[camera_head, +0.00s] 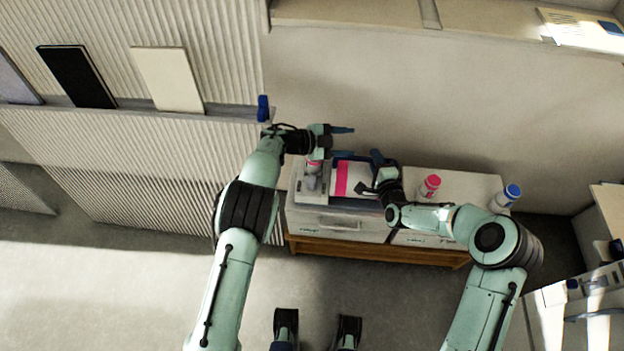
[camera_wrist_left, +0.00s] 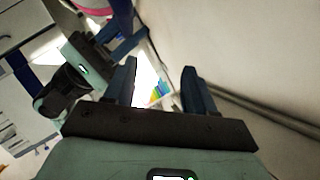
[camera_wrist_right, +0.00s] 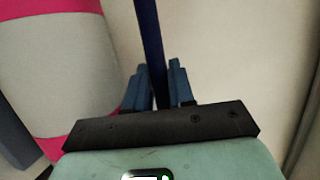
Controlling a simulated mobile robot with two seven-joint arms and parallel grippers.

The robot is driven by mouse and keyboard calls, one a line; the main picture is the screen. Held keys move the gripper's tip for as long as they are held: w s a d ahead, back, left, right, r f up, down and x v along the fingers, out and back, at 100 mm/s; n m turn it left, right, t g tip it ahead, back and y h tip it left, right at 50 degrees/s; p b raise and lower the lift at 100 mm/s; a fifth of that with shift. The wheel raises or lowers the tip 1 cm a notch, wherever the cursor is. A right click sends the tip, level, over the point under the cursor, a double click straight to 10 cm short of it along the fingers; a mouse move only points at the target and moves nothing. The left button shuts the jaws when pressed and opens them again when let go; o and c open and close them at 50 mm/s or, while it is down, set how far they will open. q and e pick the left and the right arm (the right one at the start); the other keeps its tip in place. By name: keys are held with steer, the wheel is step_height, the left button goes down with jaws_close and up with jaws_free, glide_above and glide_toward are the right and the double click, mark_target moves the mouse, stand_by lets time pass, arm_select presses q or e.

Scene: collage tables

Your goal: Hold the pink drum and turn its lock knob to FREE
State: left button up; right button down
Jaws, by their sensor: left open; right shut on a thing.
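The pink drum (camera_head: 343,178), with pink and white bands, lies in a dark blue frame on the white cabinet. It fills the left of the right wrist view (camera_wrist_right: 65,75) and shows at the top of the left wrist view (camera_wrist_left: 95,5). My right gripper (camera_head: 371,172) is at the drum's right side, shut on a thin dark blue bar (camera_wrist_right: 150,40) beside the drum. My left gripper (camera_head: 339,143) is open and empty, above and behind the drum's left end; its spread fingers show in the left wrist view (camera_wrist_left: 163,88). I cannot make out the lock knob or its marking.
A pink-capped bottle (camera_head: 430,186) and a blue-capped bottle (camera_head: 507,196) stand on the cabinet's right part. A ribbed wall ledge (camera_head: 130,128) holds dark and pale panels. The wall is close behind the cabinet.

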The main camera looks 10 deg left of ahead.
arm_select(q)
steer(key=w+r+n+t, duration=0.2)
steer(key=w+r, duration=0.2)
steer(key=r, duration=0.3)
steer(key=m+g+y, duration=0.8)
steer(key=m+y, duration=0.5)
steer(key=m, duration=0.2)
glide_above(312, 180)
step_height(312, 180, down, 11)
step_height(312, 180, down, 12)
steer(key=shift+w+r, duration=0.1)
jaws_close()
